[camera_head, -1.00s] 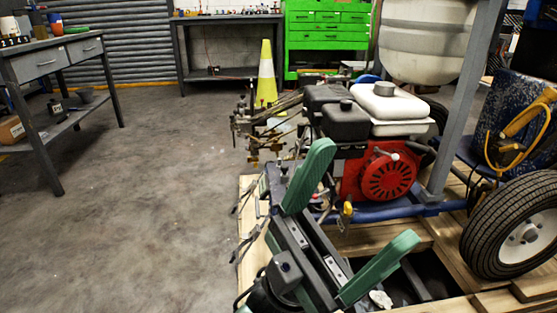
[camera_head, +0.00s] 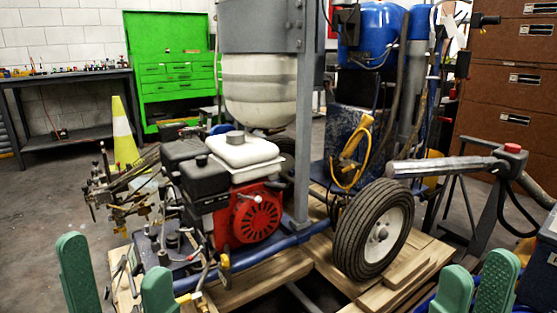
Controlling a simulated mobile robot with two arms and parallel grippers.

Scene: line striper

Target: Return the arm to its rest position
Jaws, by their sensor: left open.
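My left gripper (camera_head: 118,280) is at the lower left, its two green fingers upright and apart with nothing between them. My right gripper (camera_head: 474,287) is at the lower right. Its green fingers look close together, and whether they are open or shut is unclear. The line striper (camera_head: 240,200) stands in front of me on wooden pallets, with a red and black engine (camera_head: 258,213), a white tank (camera_head: 262,95) and a black wheel (camera_head: 372,229). Both grippers appear in front of the machine, and I see neither holding anything. Most of both arms is out of view.
A yellow and white cone (camera_head: 123,135) stands behind the machine at left. A green tool cabinet (camera_head: 175,70) and a dark workbench (camera_head: 75,78) are at the back. Brown drawers (camera_head: 515,85) stand at right. Grey floor (camera_head: 35,215) is free at left.

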